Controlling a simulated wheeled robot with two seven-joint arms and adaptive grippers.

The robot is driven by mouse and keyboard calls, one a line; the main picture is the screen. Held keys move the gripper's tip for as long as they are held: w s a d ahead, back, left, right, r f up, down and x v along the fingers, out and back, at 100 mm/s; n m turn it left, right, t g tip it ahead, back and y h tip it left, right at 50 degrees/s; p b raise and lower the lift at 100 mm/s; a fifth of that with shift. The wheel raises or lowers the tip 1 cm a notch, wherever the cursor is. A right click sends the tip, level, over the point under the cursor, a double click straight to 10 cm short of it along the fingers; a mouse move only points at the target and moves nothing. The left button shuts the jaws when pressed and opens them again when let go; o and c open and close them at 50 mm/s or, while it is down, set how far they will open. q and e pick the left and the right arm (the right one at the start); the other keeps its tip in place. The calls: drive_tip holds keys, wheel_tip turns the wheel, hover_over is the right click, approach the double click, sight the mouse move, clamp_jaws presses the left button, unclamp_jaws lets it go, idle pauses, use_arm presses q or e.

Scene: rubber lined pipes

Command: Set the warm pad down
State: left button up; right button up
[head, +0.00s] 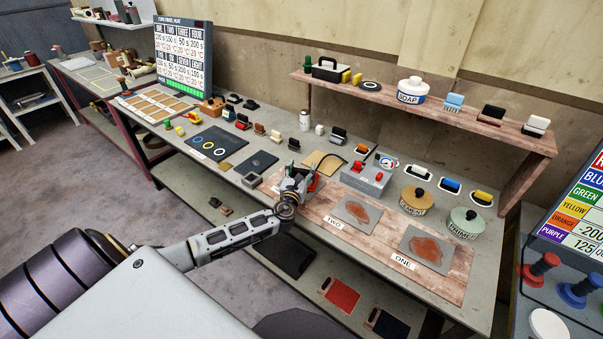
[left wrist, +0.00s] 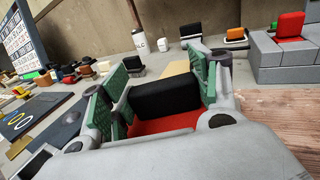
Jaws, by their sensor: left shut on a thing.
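My left gripper (head: 299,180) is over the bench, near the left end of the brown wooden board (head: 330,233). It is shut on the warm pad, a block with a black grip (left wrist: 165,97) and a red lower part (left wrist: 165,123). In the left wrist view the green finger pads stand on both sides of the black grip. In the head view the gripper mostly hides the pad. I cannot tell whether its underside touches the board. My right gripper is not in view.
Grey plates with orange-brown patches lie at TWO (head: 357,212) and ONE (head: 427,248). A grey block with red-topped parts (head: 366,179) stands just right of the gripper. Behind are small black-handled blocks and a white bottle (head: 305,121). A dark mat (head: 255,162) lies left.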

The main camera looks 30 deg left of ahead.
use_arm(q)
drive_tip(key=shift+f, duration=0.25)
drive_tip(key=shift+f, duration=0.1)
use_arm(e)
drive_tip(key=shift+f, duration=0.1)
use_arm(q)
drive_tip(key=o, duration=0.9)
drive_tip(key=shift+f, duration=0.15)
drive_tip(key=o, duration=0.5)
drive_tip(key=shift+c, duration=0.2)
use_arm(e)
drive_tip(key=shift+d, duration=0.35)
use_arm(q)
drive_tip(key=shift+r, duration=0.2)
